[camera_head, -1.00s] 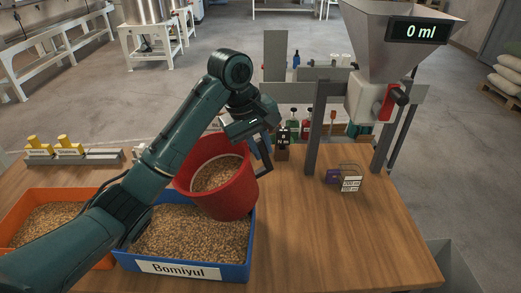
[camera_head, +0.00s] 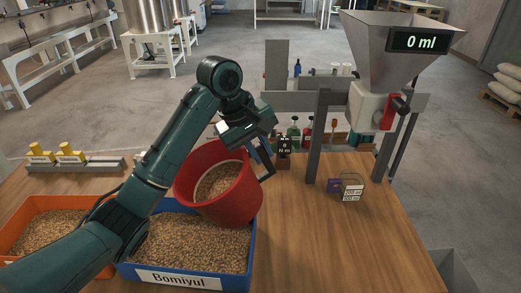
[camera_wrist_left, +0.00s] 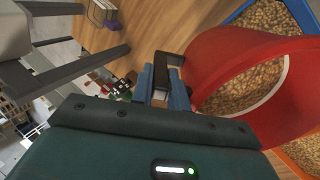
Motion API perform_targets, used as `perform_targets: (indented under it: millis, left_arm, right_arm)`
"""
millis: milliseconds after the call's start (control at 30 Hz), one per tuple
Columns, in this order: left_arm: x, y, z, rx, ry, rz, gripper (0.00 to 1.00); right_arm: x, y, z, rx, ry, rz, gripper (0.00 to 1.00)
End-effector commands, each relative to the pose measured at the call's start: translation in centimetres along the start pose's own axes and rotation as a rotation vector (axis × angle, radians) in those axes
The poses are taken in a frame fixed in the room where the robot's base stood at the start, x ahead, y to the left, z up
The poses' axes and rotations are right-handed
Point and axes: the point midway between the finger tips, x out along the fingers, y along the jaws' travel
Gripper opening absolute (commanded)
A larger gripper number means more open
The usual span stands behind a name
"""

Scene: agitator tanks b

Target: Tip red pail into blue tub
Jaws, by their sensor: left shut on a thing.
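The red pail (camera_head: 232,203) hangs tilted over the back part of the blue tub (camera_head: 252,257), its mouth leaning toward the left. Tan pellets show inside the pail. The tub holds a bed of similar pellets and has a label reading "Bomiyul". My left gripper (camera_head: 262,150) is shut on the pail's dark handle, at the pail's upper right side. In the left wrist view the fingers (camera_wrist_left: 165,85) close around the handle, with the red pail (camera_wrist_left: 225,70) to the right. Whether pellets are falling cannot be told. My right gripper is not in view.
An orange tub (camera_head: 22,222) of pellets stands left of the blue one, partly behind my arm. A grey hopper (camera_head: 385,50) with a "0 ml" display stands at the back right. A small measuring cup (camera_head: 351,187) sits below it. The table's right front is clear.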

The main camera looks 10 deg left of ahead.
Motion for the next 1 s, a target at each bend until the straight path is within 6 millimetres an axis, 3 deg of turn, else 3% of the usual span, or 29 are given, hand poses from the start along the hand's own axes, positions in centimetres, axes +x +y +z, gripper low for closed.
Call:
perform_targets:
  millis: [433,1000]
  left_arm:
    - [-1.4,0.1,0.0,0.002,0.002,0.094,0.0]
    - [-1.9,0.1,0.0,0.002,0.001,0.127,0.0]
  right_arm:
    - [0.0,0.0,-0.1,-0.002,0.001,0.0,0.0]
    - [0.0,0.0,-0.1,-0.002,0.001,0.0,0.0]
